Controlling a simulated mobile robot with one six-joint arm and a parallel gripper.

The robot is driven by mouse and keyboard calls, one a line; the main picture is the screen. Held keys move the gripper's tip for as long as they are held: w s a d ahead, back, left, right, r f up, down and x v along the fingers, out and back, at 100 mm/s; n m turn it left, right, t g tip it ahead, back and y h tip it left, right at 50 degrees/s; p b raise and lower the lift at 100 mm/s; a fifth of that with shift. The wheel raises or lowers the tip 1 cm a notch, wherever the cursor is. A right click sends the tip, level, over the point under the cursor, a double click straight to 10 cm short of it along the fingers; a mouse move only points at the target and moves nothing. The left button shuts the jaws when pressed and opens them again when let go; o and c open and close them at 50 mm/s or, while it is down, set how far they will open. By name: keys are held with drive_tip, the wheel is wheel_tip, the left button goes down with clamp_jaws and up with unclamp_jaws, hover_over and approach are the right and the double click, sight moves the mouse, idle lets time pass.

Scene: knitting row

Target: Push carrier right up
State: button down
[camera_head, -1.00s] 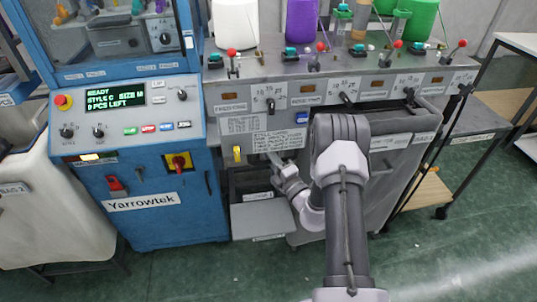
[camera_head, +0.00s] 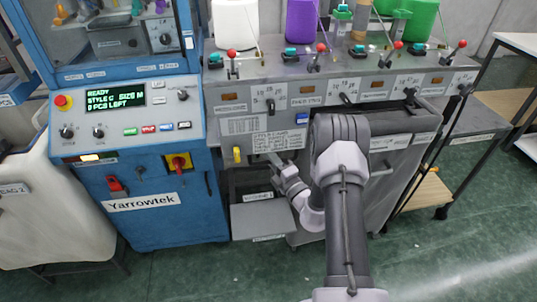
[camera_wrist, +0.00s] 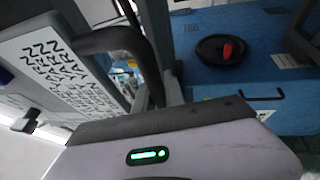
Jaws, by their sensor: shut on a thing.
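A grey bin (camera_head: 396,168), which seems to be the carrier, stands under the right half of the machine's front panel, largely hidden behind my arm. A dark bar handle (camera_wrist: 112,38) shows in the wrist view and runs down to my fingers. My gripper (camera_head: 274,160) is just below the white printed sign, at the bin's left side. In the wrist view my gripper (camera_wrist: 160,92) is shut on the dark handle; the exact contact is partly hidden. The head view does not show clearly how the handle joins the bin.
The blue Yarrowtek cabinet (camera_head: 146,225) stands close on the left. A grey flap or tray (camera_head: 262,220) is below my gripper. Yarn cones and red-knobbed levers line the shelf above. A table (camera_head: 518,43) stands at right; green floor is free in front.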

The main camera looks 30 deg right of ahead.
wheel_tip(320, 180, up, 40)
drive_tip(key=p, duration=3.3)
drive_tip(key=shift+r, duration=0.25)
drive_tip(key=shift+w+d+r, duration=0.1)
drive_tip(key=shift+r, duration=0.05)
drive_tip(key=c, duration=1.8)
unclamp_jaws()
drive_tip(key=o, duration=0.3)
drive_tip(key=shift+o, duration=0.5)
